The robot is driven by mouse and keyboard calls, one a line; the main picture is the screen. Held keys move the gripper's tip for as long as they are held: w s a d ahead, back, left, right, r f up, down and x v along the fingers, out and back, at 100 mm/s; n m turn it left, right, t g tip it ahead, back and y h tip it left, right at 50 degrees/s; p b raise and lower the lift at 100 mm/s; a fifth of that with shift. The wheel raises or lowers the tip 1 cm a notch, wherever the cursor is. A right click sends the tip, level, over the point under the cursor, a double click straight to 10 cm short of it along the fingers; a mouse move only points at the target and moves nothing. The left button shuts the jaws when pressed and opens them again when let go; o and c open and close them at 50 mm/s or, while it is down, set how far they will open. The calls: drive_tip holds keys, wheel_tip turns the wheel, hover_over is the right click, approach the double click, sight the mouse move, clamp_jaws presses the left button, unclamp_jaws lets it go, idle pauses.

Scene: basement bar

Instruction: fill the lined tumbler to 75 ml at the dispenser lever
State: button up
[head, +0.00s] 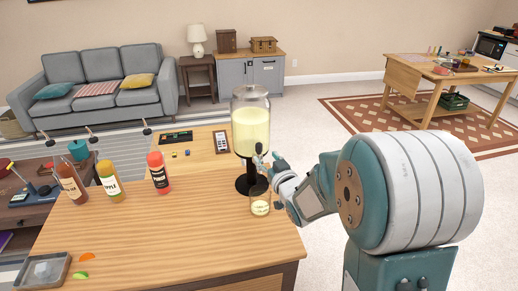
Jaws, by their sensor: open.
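The glass dispenser (251,128) stands on a dark stand on the wooden counter, holding pale yellow liquid. Its tap and lever (259,152) are on the front right side. The clear tumbler (260,205) stands upright on the counter, in front of the dispenser's base and below the tap. Pale yellow shows inside it, but its lines and exact level are too small to read. My gripper (272,162) reaches in from the right and is open, close beside the lever. I cannot tell whether it touches the lever.
Brown (71,183), yellow-green (109,180) and red (158,173) bottles stand at the left of the counter (180,230). The counter's middle is clear.

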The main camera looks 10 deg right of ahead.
sight(261, 151)
drive_tip(key=w, duration=0.3)
drive_tip(key=w+a, duration=0.1)
drive_tip(key=w, duration=0.1)
drive_tip(key=shift+w, duration=0.2)
clamp_jaws()
